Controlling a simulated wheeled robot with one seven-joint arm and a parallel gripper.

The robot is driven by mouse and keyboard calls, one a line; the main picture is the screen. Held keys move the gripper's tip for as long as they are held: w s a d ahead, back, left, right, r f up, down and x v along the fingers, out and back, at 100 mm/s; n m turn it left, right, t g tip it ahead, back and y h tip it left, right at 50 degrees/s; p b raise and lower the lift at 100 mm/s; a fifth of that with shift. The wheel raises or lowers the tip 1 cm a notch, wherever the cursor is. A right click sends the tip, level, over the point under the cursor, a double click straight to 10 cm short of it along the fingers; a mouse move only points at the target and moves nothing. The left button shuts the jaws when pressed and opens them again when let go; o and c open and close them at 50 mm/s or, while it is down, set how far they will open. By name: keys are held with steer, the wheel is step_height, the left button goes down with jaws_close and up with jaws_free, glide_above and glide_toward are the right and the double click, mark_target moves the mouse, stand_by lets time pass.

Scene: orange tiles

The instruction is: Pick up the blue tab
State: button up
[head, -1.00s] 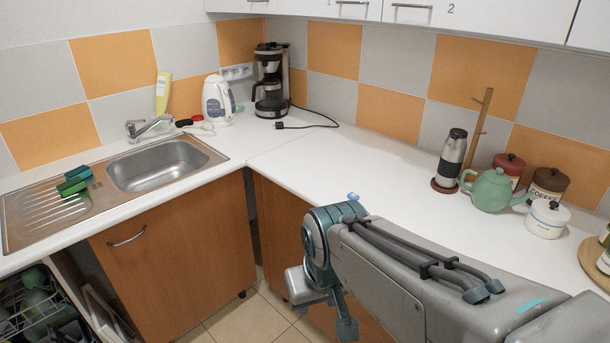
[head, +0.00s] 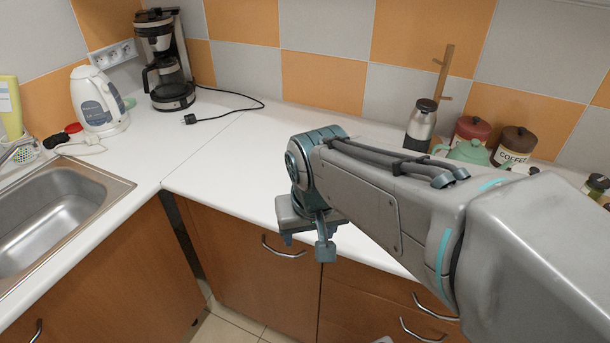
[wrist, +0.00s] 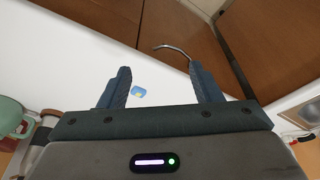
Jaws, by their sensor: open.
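The blue tab (wrist: 139,92) is a small blue piece with a yellowish part. It lies on the white countertop (wrist: 60,60) in the wrist view, beyond my gripper and between the lines of its fingers, closer to the left one. My gripper (wrist: 160,78) is open with nothing between its two dark fingers. In the head view my arm reaches out over the counter edge, and the gripper is partly seen below the wrist. The tab does not show in the head view now; my arm covers part of the counter there.
A steel sink (head: 60,215) is at left. A white kettle (head: 98,102) and a coffee maker (head: 165,65) with its cord stand in the corner. A steel flask (head: 421,125), a green teapot (head: 466,153) and canisters stand behind my arm. The counter's middle is clear.

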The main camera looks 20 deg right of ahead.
steer(key=w+d+r+m+h+b, duration=0.1)
steer(key=w+d+m+h+b, duration=0.25)
steer(key=w+m, duration=0.7)
steer(key=w+d+f, duration=0.1)
steer(key=f, duration=0.1)
steer(key=w+d+f+n, duration=0.1)
steer(key=w+f, duration=0.1)
steer(key=f, duration=0.1)
steer(key=w+d+f+n, duration=0.1)
steer(key=w+f, duration=0.1)
steer(key=shift+f+y, duration=0.25)
steer(key=shift+d+x, duration=0.15)
steer(key=shift+x, duration=1.25)
steer(key=shift+d+x, duration=0.15)
steer(key=shift+x, duration=1.25)
steer(key=shift+r, duration=0.15)
steer(key=c, duration=1.1)
